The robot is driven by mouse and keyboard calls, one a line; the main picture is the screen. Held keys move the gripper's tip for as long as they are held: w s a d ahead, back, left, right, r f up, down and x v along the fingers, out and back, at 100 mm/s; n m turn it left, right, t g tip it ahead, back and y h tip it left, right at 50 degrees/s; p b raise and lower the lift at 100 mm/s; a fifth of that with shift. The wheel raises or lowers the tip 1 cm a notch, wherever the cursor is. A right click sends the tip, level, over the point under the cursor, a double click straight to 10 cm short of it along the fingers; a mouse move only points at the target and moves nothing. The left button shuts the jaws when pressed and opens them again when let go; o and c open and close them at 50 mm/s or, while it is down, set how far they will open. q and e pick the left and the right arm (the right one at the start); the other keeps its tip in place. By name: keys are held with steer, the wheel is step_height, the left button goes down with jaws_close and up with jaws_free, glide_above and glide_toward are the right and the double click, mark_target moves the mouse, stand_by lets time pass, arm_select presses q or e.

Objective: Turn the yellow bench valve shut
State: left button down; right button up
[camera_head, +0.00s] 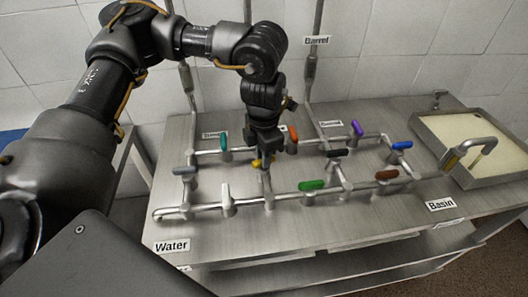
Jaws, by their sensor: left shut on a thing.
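The yellow valve handle (256,163) sits on the bench piping, left of the middle of the bench. Only a small part of it shows under my left gripper (264,158). My left gripper points straight down from above and is shut on the yellow handle. The angle of the handle relative to its pipe cannot be told, as the fingers hide most of it. My right gripper is not in view.
Other valves stand close by: teal (223,140), orange (293,134), green (312,185), black (337,153), purple (357,128), blue (401,145), brown (387,175) and grey (183,171). A basin (440,124) is at the right. The bench front is clear.

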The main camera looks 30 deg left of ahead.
arm_select(q)
steer(key=shift+w+r+m, duration=0.1)
steer(key=shift+m, duration=1.6)
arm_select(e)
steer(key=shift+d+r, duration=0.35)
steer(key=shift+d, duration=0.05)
arm_select(q)
steer(key=shift+p, duration=0.3)
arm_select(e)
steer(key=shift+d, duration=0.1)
arm_select(q)
steer(key=c, duration=1.4)
jaws_free()
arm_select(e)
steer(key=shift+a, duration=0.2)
arm_select(q)
steer(key=shift+r, duration=0.25)
step_height(320, 180, up, 10)
steer(key=shift+r, duration=0.1)
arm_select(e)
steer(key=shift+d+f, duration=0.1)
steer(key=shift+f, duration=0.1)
